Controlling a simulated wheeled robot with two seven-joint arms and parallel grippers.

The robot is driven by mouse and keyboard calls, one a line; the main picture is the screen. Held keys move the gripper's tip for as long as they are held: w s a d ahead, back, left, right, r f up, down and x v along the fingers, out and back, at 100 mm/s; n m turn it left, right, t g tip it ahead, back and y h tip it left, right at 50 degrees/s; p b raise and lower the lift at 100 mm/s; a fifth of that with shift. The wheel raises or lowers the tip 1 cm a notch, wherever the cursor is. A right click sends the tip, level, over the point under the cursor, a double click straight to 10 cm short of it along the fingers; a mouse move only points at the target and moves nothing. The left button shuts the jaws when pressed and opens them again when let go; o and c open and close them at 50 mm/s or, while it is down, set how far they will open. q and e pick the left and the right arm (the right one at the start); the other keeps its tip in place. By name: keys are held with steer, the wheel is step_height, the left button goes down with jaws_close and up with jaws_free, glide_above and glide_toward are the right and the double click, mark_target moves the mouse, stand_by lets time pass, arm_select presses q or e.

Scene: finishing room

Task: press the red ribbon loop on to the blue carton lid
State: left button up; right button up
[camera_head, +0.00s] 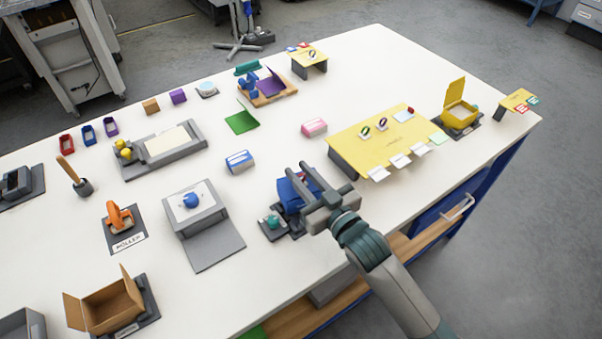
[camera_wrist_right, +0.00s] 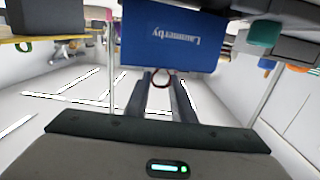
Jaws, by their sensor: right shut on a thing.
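The blue carton (camera_head: 288,196) stands on a dark fixture near the table's front edge, partly hidden under my right gripper (camera_head: 294,172). In the right wrist view, its blue face (camera_wrist_right: 170,42) with upside-down lettering fills the top middle. The red ribbon loop (camera_wrist_right: 161,76) shows there between the fingertips of my right gripper (camera_wrist_right: 160,80), which is shut on it. The loop is at the near edge of the blue face; I cannot tell whether it touches. My left gripper is not in view.
A teal-topped piece (camera_head: 271,221) stands left of the carton. A yellow raised board (camera_head: 365,148) with ribbon loops and white cards is to the right. A grey stand (camera_head: 203,222) with a blue knob is to the left.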

mark_target(301, 174)
steer(key=shift+p, duration=0.3)
stand_by(0.4)
steer(key=o, duration=1.4)
steer(key=shift+r, duration=0.1)
steer(key=shift+r, duration=0.15)
steer(key=shift+r+p, duration=3.9)
steer(key=shift+p, duration=0.05)
steer(key=shift+f, duration=0.1)
